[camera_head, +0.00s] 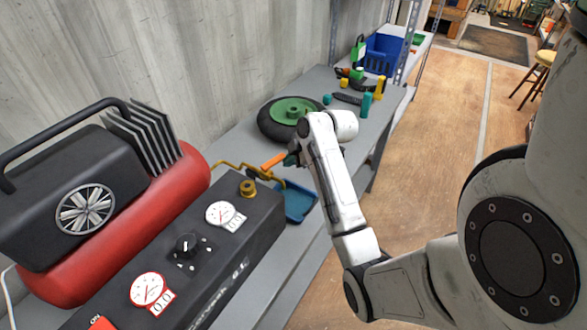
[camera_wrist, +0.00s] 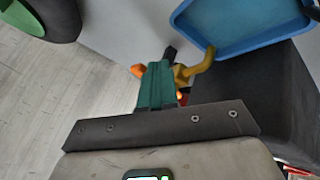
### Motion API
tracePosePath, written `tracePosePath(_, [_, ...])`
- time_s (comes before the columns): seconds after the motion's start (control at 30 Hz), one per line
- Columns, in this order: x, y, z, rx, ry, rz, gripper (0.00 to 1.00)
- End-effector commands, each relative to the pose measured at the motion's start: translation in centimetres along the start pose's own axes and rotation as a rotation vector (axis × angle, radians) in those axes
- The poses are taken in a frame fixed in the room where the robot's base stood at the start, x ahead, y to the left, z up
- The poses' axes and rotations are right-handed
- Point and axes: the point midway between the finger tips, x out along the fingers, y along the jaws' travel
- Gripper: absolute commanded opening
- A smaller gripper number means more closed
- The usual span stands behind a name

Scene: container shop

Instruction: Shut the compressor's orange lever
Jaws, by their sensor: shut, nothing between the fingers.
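The compressor has a red tank (camera_head: 110,245) and a black control box (camera_head: 215,255) at the left of the head view. Its orange lever (camera_head: 273,161) sits by the brass valve (camera_head: 248,187) at the box's far end and points right, towards my gripper (camera_head: 291,160). In the wrist view, my gripper (camera_wrist: 157,72) has its teal fingers shut and empty. Bits of the orange lever (camera_wrist: 138,71) show beside and behind the fingers, next to the brass pipe (camera_wrist: 200,66). The fingers hide most of the lever; I cannot tell whether they touch it.
A blue tray (camera_head: 297,203) lies just right of the valve. A green-hubbed wheel (camera_head: 290,112) lies behind my gripper on the grey bench (camera_head: 235,122). Tools and a blue bin (camera_head: 383,52) stand farther back. The wooden floor (camera_head: 450,120) to the right is open.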

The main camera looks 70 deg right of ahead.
Motion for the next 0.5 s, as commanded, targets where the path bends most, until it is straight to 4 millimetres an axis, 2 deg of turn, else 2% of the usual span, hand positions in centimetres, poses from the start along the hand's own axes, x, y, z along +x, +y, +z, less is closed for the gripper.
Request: tracePosePath(0.5, [1.0,2.1,0.2,0.001,0.000,0.001,0.00])
